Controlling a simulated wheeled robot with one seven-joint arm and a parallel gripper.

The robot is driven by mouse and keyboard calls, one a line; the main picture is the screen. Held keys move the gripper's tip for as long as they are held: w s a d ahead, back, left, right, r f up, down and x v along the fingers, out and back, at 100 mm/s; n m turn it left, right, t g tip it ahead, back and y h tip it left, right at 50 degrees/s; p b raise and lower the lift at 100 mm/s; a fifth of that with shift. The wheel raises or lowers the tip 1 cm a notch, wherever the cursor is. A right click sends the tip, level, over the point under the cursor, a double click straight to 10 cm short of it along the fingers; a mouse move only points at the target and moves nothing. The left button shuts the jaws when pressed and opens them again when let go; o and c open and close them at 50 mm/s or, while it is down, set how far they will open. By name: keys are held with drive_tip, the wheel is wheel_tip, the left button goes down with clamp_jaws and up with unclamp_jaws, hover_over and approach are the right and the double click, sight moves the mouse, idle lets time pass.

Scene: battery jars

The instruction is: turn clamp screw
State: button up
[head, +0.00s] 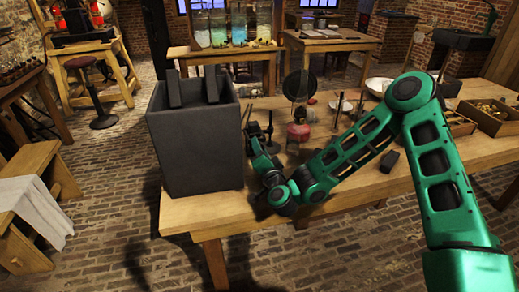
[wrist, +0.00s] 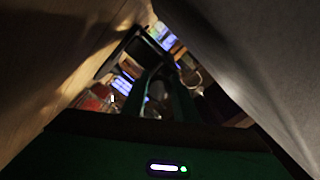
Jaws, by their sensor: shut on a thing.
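A tall dark grey battery jar (head: 197,145) stands on the near left end of the wooden workbench, with two dark plates sticking up out of its open top. My green gripper (head: 253,138) is low over the bench, close beside the jar's right wall. In the wrist view, the gripper (wrist: 164,72) is shut on a small dark part between its fingertips, apparently the clamp screw; its outline is lost in shadow. The jar's grey wall (wrist: 250,60) fills the right of that view. I cannot tell how far the screw is turned.
The bench top (head: 345,185) is clear in front of my arm, apart from a small dark block (head: 389,161). A red-based piece (head: 298,131), a round black disc (head: 299,86) and thin upright rods stand behind my gripper. A wooden tray (head: 491,117) lies at right.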

drive_tip(key=shift+s+f, duration=0.1)
drive_tip(key=shift+f, duration=0.15)
drive_tip(key=o, duration=1.1)
drive_tip(key=shift+c, duration=0.2)
drive_tip(key=shift+r, duration=0.1)
drive_tip(key=v, duration=1)
drive_tip(key=shift+s+d, duration=0.2)
drive_tip(key=shift+s, duration=0.05)
